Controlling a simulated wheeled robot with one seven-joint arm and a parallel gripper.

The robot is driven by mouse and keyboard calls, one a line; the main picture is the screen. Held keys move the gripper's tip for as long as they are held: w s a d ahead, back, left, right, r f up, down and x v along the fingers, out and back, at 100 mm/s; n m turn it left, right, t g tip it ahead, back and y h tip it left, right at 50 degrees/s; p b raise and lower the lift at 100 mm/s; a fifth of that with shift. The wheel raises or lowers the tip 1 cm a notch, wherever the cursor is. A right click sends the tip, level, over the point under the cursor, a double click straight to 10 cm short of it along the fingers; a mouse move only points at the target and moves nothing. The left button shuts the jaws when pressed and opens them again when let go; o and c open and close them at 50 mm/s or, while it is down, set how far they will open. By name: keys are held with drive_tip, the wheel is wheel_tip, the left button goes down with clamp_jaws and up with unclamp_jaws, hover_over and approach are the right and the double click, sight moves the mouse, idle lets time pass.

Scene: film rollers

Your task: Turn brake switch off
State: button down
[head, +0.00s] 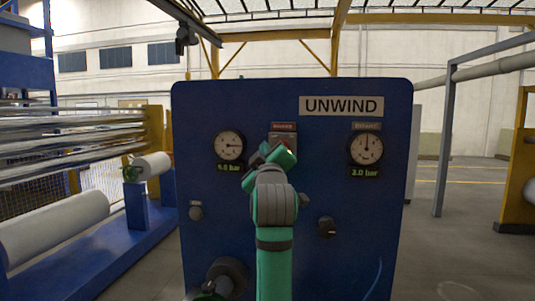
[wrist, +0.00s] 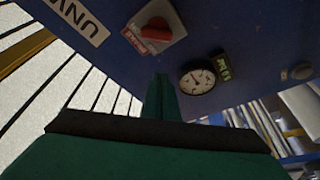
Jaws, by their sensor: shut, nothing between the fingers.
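The brake switch is a red rotary knob (wrist: 156,31) on a light grey plate, with a red label beside it. In the wrist view it sits at the top, just left of centre. In the head view a small red label (head: 284,127) marks its place on the blue panel (head: 240,100); my arm mostly hides the switch below it. My gripper (wrist: 160,77) points at the panel with its fingers together and empty. In the wrist view the fingertips are below the knob, apart from it in the picture. In the head view my gripper (head: 278,155) overlaps the switch area.
A left gauge (head: 229,146) and a right gauge (head: 366,148) flank the switch. A dark knob (head: 327,227) and a grey button (head: 196,211) sit lower. A large round fitting (head: 226,275) sticks out at lower left. Rollers (head: 55,225) stand left; open floor lies right.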

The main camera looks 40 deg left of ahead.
drive_tip(key=w+a+f, duration=0.1)
drive_tip(key=w+a, duration=0.1)
drive_tip(key=w, duration=0.4)
drive_tip(key=shift+w+a, duration=0.2)
drive_tip(key=shift+f, duration=0.1)
idle(0.5)
